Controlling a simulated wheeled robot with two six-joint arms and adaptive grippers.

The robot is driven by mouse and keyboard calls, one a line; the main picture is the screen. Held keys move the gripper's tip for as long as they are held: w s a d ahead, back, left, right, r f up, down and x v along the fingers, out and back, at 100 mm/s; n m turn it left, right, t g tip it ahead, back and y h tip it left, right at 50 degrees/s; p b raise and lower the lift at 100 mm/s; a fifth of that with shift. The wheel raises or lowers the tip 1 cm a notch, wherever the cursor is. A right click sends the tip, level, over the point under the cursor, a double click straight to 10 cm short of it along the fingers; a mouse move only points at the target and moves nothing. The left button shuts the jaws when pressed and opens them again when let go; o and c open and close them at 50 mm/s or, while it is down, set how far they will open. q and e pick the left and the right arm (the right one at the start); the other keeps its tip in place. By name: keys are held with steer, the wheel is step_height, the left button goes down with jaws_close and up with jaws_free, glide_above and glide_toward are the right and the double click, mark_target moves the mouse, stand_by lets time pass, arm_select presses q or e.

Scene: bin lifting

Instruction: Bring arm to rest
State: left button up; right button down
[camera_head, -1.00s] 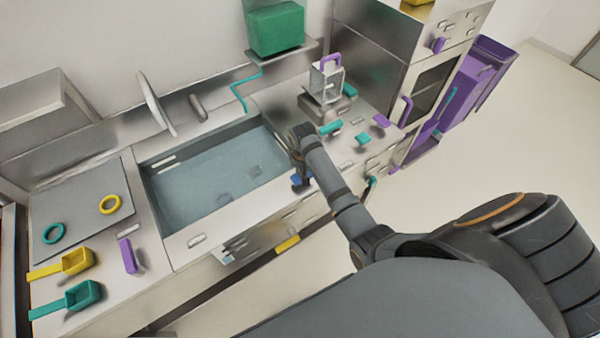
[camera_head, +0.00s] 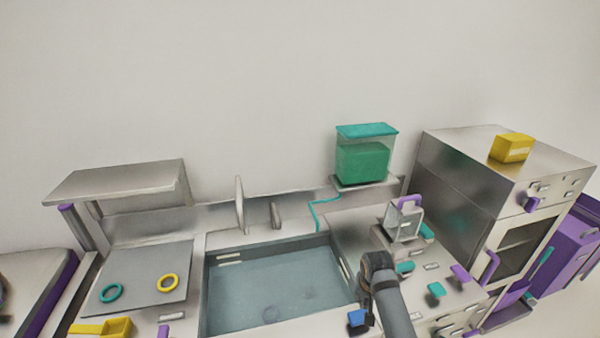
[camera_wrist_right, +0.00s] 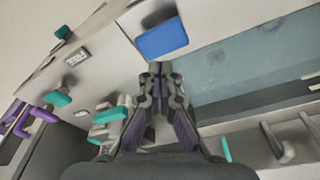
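My right gripper (camera_head: 366,300) is at the right front edge of the sink basin, partly hidden by my own wrist in the head view. In the right wrist view its two fingers (camera_wrist_right: 161,70) come together at the tips with nothing visible between them. A blue handle or block (camera_head: 357,317) is close by; it also shows in the right wrist view (camera_wrist_right: 161,38), just beyond the fingertips and apart from them in the picture. My left arm and left gripper are in neither view.
The sink basin (camera_head: 226,320) is left of my arm. A counter with teal knobs (camera_head: 435,290) and a clear box with a purple handle (camera_head: 404,222) is on the right. An oven (camera_head: 455,170) stands farther right. A green container (camera_head: 363,160) sits on a shelf behind.

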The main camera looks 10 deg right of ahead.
steer(key=s+r+n+t, duration=0.1)
steer(key=s+r+n, duration=0.15)
steer(key=s, duration=0.75)
steer(key=s+r+n, duration=0.2)
steer(key=s+n, duration=0.1)
steer(key=s, duration=0.8)
step_height(320, 180, down, 32)
steer(key=s+d+b, duration=0.2)
steer(key=b, duration=0.5)
steer(key=s+f+g+b, duration=0.1)
steer(key=s+f+b, duration=0.2)
steer(key=s+f, duration=0.6)
steer(key=s+d+f+g+b, duration=0.1)
steer(key=s+f+b, duration=0.2)
steer(key=s+f, duration=0.7)
step_height(320, 180, down, 5)
steer(key=shift+f+m, duration=0.1)
steer(key=shift+m, duration=0.25)
steer(key=shift+d, duration=0.1)
